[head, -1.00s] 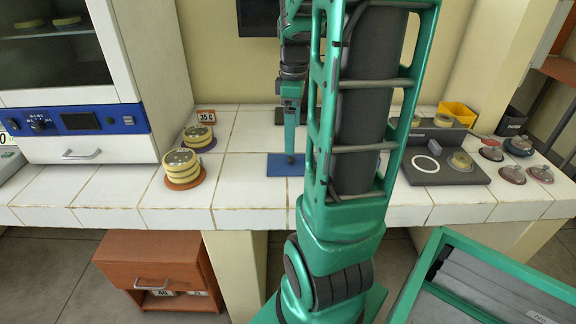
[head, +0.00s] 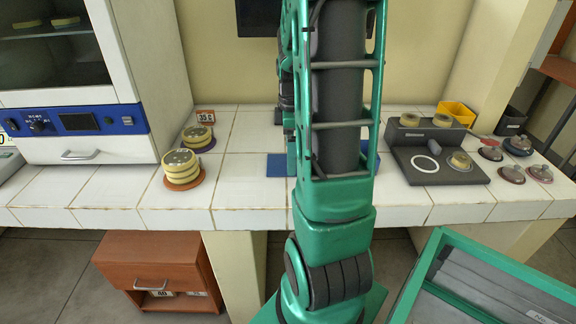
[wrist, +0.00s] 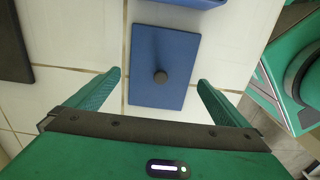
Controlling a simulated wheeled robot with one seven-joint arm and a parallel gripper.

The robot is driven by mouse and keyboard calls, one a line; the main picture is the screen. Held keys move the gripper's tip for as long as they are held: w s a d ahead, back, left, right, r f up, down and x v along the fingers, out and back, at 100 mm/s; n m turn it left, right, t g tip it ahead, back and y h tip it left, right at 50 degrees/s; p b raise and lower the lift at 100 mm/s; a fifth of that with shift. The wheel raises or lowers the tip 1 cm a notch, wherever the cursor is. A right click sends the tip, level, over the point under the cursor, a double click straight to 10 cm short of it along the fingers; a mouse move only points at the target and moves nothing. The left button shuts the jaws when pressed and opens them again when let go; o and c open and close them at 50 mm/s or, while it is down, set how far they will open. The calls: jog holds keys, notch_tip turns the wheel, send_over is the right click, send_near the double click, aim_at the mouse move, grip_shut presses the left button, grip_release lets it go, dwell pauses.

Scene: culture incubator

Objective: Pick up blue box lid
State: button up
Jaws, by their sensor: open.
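In the head view the lid (head: 277,166) shows only partly beside my arm, which hides the rest. My gripper (wrist: 159,80) is open, with one green finger on each side of the lid. The knob appears between the fingertips, and nothing is held. I cannot tell the height of the fingers above the lid.
Another blue object (wrist: 190,2) shows at the wrist view's top edge. A dark flat piece (wrist: 14,50) lies left. In the head view, stacked dishes (head: 182,168) stand left, and a dark grey device (head: 440,171) and several knobbed lids (head: 511,174) stand right.

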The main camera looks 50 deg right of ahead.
jog(key=shift+f, duration=0.95)
jog(key=c, duration=0.9)
jog(key=shift+c, duration=0.2)
